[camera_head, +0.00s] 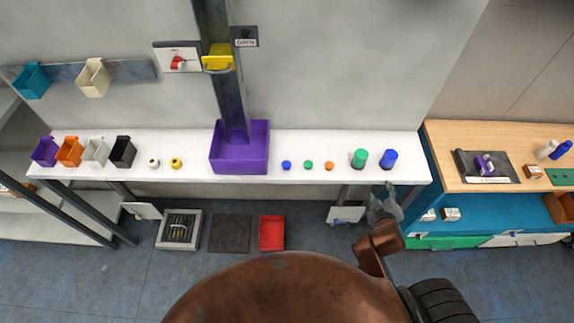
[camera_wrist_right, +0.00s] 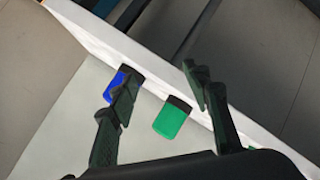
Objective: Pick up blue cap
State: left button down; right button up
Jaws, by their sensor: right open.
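A small round blue cap (camera_head: 286,165) lies on the white table, right of the purple bin, in the head view. A taller blue cylinder (camera_head: 389,159) stands near the table's right end; it also shows in the wrist view (camera_wrist_right: 117,82), partly hidden behind a finger. A green cylinder (camera_head: 359,158) stands left of it and shows between the fingers in the wrist view (camera_wrist_right: 172,118). My right gripper (camera_head: 385,204) is open and empty, just off the table's front edge; its fingers (camera_wrist_right: 160,88) are spread. My left gripper is not in view.
On the white table (camera_head: 310,178), a small green cap (camera_head: 308,165) and an orange cap (camera_head: 329,166) sit right of the blue cap. The tall-sided purple bin (camera_head: 239,160) and a post stand to its left. A wooden workbench (camera_head: 448,138) adjoins on the right.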

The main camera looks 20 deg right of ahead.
jog(key=w+a+r+n+t, duration=0.3)
jog(key=w+r+n+t, duration=0.5)
jog(key=r, duration=0.6)
jog(key=w+a+r+n+t+y, duration=0.2)
jog(key=w+a+r+n+y, duration=0.3)
jog(key=a+n+y, duration=0.45)
jog(key=w+a+f+n+g+y, duration=0.1)
jog(key=a+f+n+g+y, duration=0.2)
jog(key=a+n, duration=0.35)
jog(key=w+a+f+n+g+y, duration=0.1)
jog(key=a+f+n+g+y, duration=0.25)
jog(key=n, duration=0.65)
jog(key=n+g+h, duration=0.1)
jog(key=n+g, duration=0.2)
jog(key=n, duration=0.2)
send_near(289, 165)
jog(key=shift+w+a+r, duration=0.2)
jog(key=shift+w+a, duration=0.1)
jog(key=shift+w, duration=0.15)
jog(key=shift+w+a+r, duration=0.25)
jog(key=shift+w, duration=0.15)
jog(key=shift+f+g, duration=0.35)
jog(key=shift+f, duration=0.05)
jog(key=shift+w+a+f, duration=0.2)
jog(key=shift+w+a, duration=0.05)
jog(key=p+x, duration=0.1)
jog(key=x, duration=0.6)
jog(key=shift+f, duration=0.1)
jog(key=shift+s, duration=0.1)
